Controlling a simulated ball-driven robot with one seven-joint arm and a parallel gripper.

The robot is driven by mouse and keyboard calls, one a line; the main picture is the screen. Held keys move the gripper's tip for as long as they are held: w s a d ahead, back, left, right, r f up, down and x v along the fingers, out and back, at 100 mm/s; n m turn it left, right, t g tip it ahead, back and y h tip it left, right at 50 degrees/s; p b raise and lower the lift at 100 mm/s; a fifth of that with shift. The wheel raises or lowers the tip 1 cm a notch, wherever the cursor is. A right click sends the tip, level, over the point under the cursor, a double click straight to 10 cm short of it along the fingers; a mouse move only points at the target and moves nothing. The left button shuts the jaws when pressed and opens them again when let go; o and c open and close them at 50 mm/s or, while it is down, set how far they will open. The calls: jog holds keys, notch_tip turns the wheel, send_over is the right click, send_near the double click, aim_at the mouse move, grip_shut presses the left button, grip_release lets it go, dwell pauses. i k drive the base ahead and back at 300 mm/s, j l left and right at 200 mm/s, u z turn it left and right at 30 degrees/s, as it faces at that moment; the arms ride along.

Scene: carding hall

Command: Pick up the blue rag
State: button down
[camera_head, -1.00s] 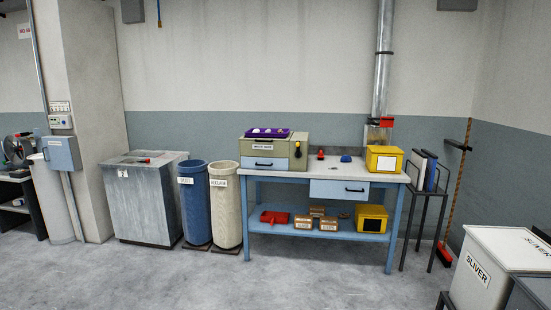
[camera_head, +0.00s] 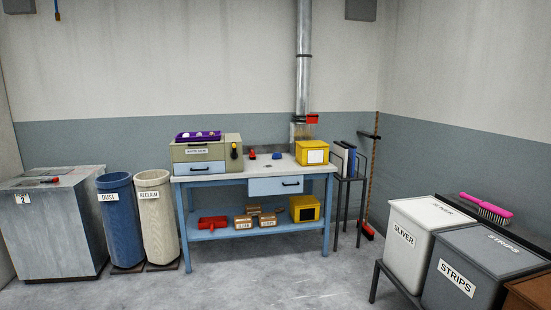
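A small crumpled blue thing that looks like the blue rag (camera_head: 277,156) lies on top of the blue workbench (camera_head: 235,174), near its back middle. A small red and black object (camera_head: 252,155) stands to its left and a yellow box (camera_head: 312,153) to its right. The bench is across the floor from me. My gripper does not show in this view.
A drawer box (camera_head: 206,152) with a purple tray (camera_head: 198,136) stands on the bench's left. Blue (camera_head: 122,220) and cream (camera_head: 157,215) bins stand left of the bench. SLIVER (camera_head: 405,240) and STRIPS (camera_head: 458,284) bins are at right. Open floor (camera_head: 300,280) lies before the bench.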

aim_at(276, 155)
jog(key=i, duration=2.6)
